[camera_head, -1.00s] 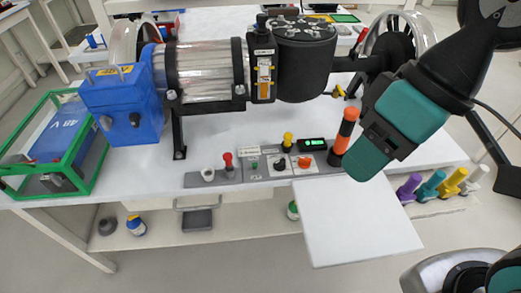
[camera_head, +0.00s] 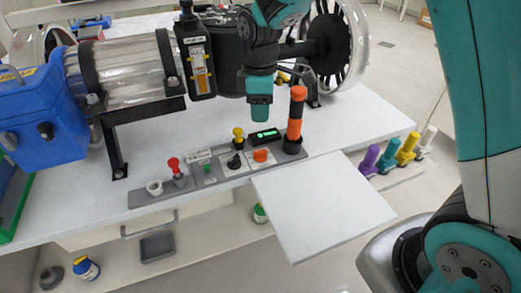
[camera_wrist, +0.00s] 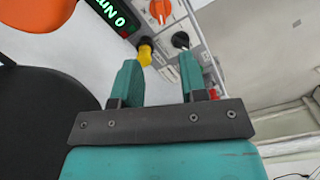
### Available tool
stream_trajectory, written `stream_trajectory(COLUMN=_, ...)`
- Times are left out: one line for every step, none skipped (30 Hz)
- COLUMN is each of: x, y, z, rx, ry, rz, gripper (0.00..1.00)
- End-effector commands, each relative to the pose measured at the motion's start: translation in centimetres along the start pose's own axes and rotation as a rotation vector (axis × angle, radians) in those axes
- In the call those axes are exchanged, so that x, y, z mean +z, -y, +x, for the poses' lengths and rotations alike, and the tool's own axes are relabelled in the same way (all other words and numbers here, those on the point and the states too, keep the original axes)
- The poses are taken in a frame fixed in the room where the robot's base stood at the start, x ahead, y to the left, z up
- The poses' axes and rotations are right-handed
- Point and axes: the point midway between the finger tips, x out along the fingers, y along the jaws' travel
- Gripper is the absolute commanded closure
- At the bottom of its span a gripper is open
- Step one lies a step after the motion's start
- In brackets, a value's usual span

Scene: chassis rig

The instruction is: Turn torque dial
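A grey control panel (camera_head: 217,171) runs along the table's front edge. It carries an orange dial (camera_head: 261,155) and a black dial (camera_head: 234,161); labels are too small to tell which is the torque dial. A lit green display (camera_head: 265,136) sits behind the orange dial. In the wrist view the display (camera_wrist: 112,14) seems to read 0 Nm; the orange dial (camera_wrist: 160,9) and black dial (camera_wrist: 180,40) are beyond the fingertips. My gripper (camera_head: 260,112) points down above and behind the panel, apart from both dials. Its two teal fingers (camera_wrist: 160,65) are open and empty.
A yellow knob (camera_head: 238,138) stands by the black dial. An orange-and-black post (camera_head: 296,118) rises right of the display. Motor machinery (camera_head: 130,70) stands behind. A white board (camera_head: 325,205) juts out in front.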

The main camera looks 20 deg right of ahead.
Motion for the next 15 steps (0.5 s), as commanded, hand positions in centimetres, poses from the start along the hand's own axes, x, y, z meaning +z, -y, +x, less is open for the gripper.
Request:
stream_trajectory(x=0.1, y=0.1, z=1.4, rx=-0.005, ry=0.004, rz=0.0, gripper=0.61)
stream_trajectory(x=0.1, y=0.1, z=2.1, rx=-0.005, ry=0.003, rz=0.0, gripper=0.61)
stream_trajectory(x=0.1, y=0.1, z=3.0, rx=-0.005, ry=0.003, rz=0.0, gripper=0.61)
stream_trajectory(x=0.1, y=0.1, z=3.7, rx=-0.005, ry=0.003, rz=0.001, gripper=0.61)
stream_trajectory(x=0.1, y=0.1, z=4.4, rx=-0.005, ry=0.003, rz=0.001, gripper=0.61)
stream_trajectory(x=0.1, y=0.1, z=5.3, rx=-0.005, ry=0.003, rz=0.001, gripper=0.61)
stream_trajectory(x=0.1, y=0.1, z=6.1, rx=-0.006, ry=0.003, rz=0.001, gripper=0.61)
stream_trajectory(x=0.1, y=0.1, z=6.7, rx=-0.005, ry=0.003, rz=0.001, gripper=0.61)
stream_trajectory(x=0.1, y=0.1, z=7.6, rx=-0.005, ry=0.003, rz=0.001, gripper=0.61)
stream_trajectory(x=0.1, y=0.1, z=8.2, rx=-0.004, ry=0.002, rz=0.001, gripper=0.61)
stream_trajectory(x=0.1, y=0.1, z=8.8, rx=-0.004, ry=0.002, rz=0.001, gripper=0.61)
stream_trajectory(x=0.1, y=0.1, z=9.6, rx=-0.004, ry=0.002, rz=0.001, gripper=0.61)
stream_trajectory(x=0.1, y=0.1, z=10.1, rx=-0.004, ry=0.002, rz=0.001, gripper=0.61)
stream_trajectory(x=0.1, y=0.1, z=10.6, rx=-0.003, ry=0.001, rz=0.001, gripper=0.61)
stream_trajectory(x=0.0, y=0.1, z=11.1, rx=-0.003, ry=0.001, rz=0.001, gripper=0.61)
